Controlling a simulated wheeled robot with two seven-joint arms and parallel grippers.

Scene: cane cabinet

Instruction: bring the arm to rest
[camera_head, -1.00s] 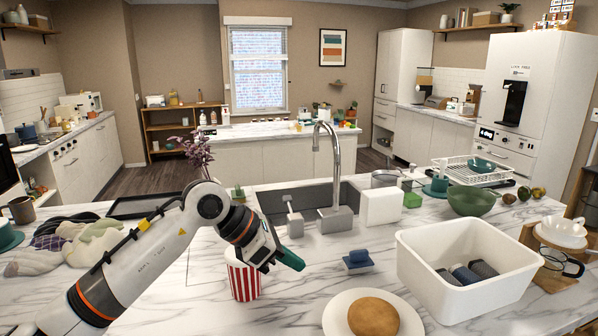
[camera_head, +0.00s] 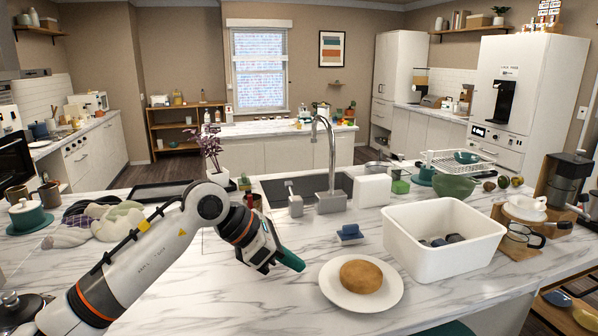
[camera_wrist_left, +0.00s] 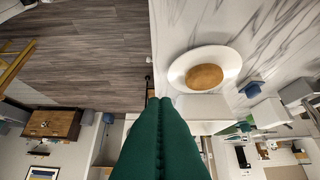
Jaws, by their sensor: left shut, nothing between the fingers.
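My left arm comes in from the left over the marble counter (camera_head: 215,300). Its left gripper (camera_head: 291,260) has green fingers, pressed together and empty. The gripper is to the left of a white plate (camera_head: 332,290) with a round brown bread (camera_head: 361,276) and does not appear to hold anything. In the left wrist view the two green fingers (camera_wrist_left: 160,108) lie side by side with no gap, pointing past the plate (camera_wrist_left: 180,66) and bread (camera_wrist_left: 205,77). My right gripper is in neither view.
A white bin (camera_head: 430,265) with dark items stands right of the plate. A blue sponge-like item (camera_head: 349,232) lies behind it. The sink tap (camera_head: 331,160) rises at the back.

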